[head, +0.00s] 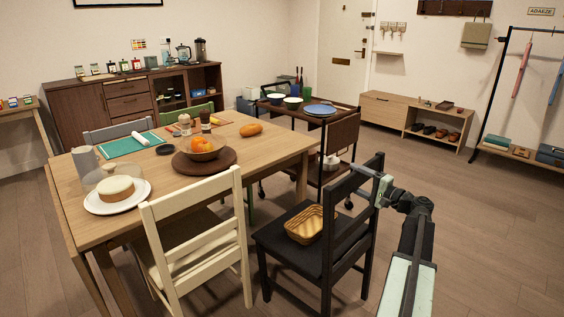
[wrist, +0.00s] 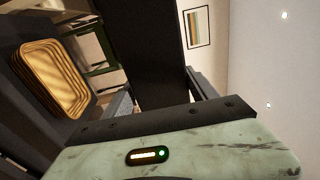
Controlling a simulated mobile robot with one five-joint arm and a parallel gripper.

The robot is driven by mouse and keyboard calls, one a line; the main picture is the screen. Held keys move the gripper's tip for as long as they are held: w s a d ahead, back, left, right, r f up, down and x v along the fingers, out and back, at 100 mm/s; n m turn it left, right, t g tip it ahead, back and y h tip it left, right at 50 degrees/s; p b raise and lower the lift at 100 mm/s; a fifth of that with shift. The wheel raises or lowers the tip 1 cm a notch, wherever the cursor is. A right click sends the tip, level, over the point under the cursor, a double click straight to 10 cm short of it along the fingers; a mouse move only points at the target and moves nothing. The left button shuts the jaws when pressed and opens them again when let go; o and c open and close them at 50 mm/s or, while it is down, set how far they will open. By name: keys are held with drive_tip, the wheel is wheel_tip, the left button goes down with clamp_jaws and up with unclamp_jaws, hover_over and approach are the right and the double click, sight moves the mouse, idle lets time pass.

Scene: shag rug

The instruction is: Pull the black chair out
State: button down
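The black chair (head: 293,245) stands at the near right corner of the dining table, its back towards the right. A woven basket (head: 304,226) rests on its seat; it also shows tilted in the wrist view (wrist: 52,75). My gripper (head: 374,184) is at the top of the chair's back, by its upper rail, overlapping it in the head view. In the wrist view a dark part of the chair back (wrist: 142,50) stands close in front of my gripper. The fingertips are not clear there, so I cannot tell whether they are closed on the rail.
The wooden table (head: 258,149) holds a fruit bowl, a cake plate and other items. A cream chair (head: 195,235) stands left of the black one. A dark trolley (head: 335,150) stands close behind it. Floor on the right (head: 490,230) is open.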

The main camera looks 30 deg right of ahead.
drive_tip(key=c, duration=2)
unclamp_jaws()
drive_tip(key=shift+w+a+f+y, duration=0.15)
drive_tip(key=shift+w+a+f, duration=0.1)
drive_tip(key=shift+a+f, duration=0.25)
drive_tip(key=shift+w+a+f+y, duration=0.2)
drive_tip(key=shift+a+f, duration=0.2)
drive_tip(key=shift+f, duration=0.2)
drive_tip(key=shift+o, duration=1.3)
drive_tip(key=shift+w+a+f+n+b, duration=0.1)
drive_tip(key=shift+a+n+b, duration=0.05)
drive_tip(key=shift+n+b, duration=0.2)
drive_tip(key=shift+o, duration=0.5)
drive_tip(key=shift+w+a+g, duration=0.1)
drive_tip(key=shift+a+g, duration=0.1)
drive_tip(key=shift+g, duration=0.1)
drive_tip(key=o, duration=1.4)
drive_tip(key=shift+c, duration=0.2)
drive_tip(key=shift+d, duration=0.15)
drive_tip(key=shift+s+d, duration=0.15)
drive_tip(key=shift+s, duration=0.25)
approach(357, 188)
drive_tip(key=shift+w, duration=0.65)
